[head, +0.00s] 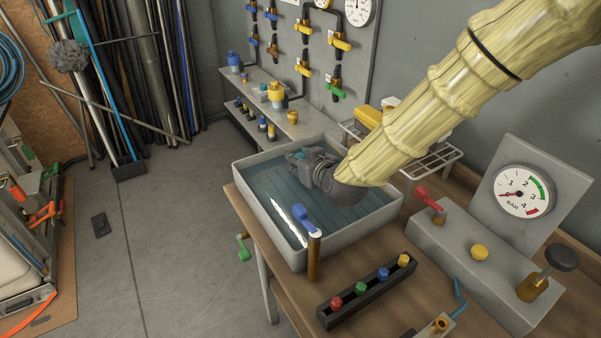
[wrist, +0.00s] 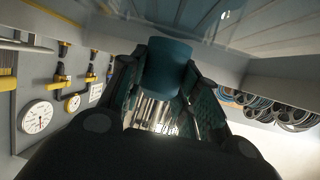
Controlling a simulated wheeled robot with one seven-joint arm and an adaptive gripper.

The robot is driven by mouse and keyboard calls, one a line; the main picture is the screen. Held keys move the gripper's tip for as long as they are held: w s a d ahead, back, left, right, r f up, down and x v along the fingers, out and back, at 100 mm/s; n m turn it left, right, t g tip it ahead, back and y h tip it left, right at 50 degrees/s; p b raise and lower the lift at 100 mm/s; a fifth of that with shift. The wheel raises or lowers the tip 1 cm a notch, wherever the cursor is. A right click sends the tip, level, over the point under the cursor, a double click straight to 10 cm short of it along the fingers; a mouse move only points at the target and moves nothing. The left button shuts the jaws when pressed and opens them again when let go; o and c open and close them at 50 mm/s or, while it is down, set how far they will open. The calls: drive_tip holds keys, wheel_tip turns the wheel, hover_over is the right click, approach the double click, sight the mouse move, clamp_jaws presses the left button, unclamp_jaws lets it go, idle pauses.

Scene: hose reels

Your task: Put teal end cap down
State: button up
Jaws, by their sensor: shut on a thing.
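The teal end cap (wrist: 168,66) is a short dark-teal cylinder. It sits between the two fingers of my gripper (wrist: 163,84), which are shut on it. In the head view my gripper (head: 303,160) is over the left back part of the grey water tub (head: 296,258), and only a little teal shows at its fingertips. The tub's blue water surface (head: 262,188) lies below. I cannot tell whether the cap touches the water. The wrist view shows the water and tub wall along its top, close to the cap.
A brass tap with a blue handle (head: 304,213) stands at the tub's front edge. A black rack (head: 345,300) with coloured knobs and a grey pressure-gauge block (head: 465,250) are on the bench to the right. A shelf with fittings (head: 297,128) is behind the tub.

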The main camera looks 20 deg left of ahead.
drive_tip(key=shift+f, duration=2.05)
drive_tip(key=shift+f, duration=0.2)
drive_tip(key=o, duration=0.9)
drive_tip(key=shift+r, duration=0.2)
drive_tip(key=shift+b+v, duration=0.35)
drive_tip(key=shift+v, duration=3.4)
